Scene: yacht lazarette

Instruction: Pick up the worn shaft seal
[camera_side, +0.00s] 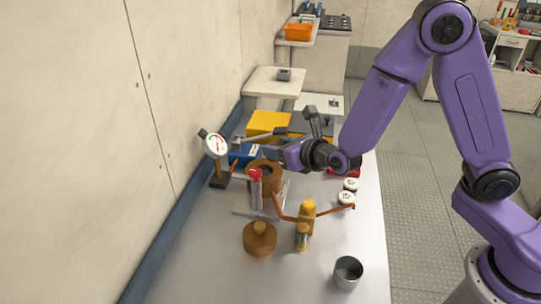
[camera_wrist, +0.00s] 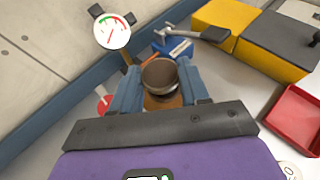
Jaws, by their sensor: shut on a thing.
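My gripper (camera_wrist: 158,82) has its two blue fingers closed on the sides of a round, dark brown piece with a greyish rim, which I take to be the worn shaft seal (camera_wrist: 160,75). In the side view my gripper (camera_side: 270,154) is at the top of the brown cylindrical housing (camera_side: 267,181), and the seal cannot be made out there. An orange-brown part of the housing (camera_wrist: 163,102) shows below the seal in the wrist view. I cannot tell whether the seal is still touching the housing.
A dial gauge (camera_side: 215,145) stands left of the housing, near the wall. A red-topped post (camera_side: 256,187), a brown knobbed disc (camera_side: 260,239), a brass fitting (camera_side: 304,226) and a metal cup (camera_side: 348,271) stand in front. Yellow (camera_side: 267,123) and blue boxes (camera_side: 243,154) are behind. A red tray (camera_wrist: 295,118) lies right.

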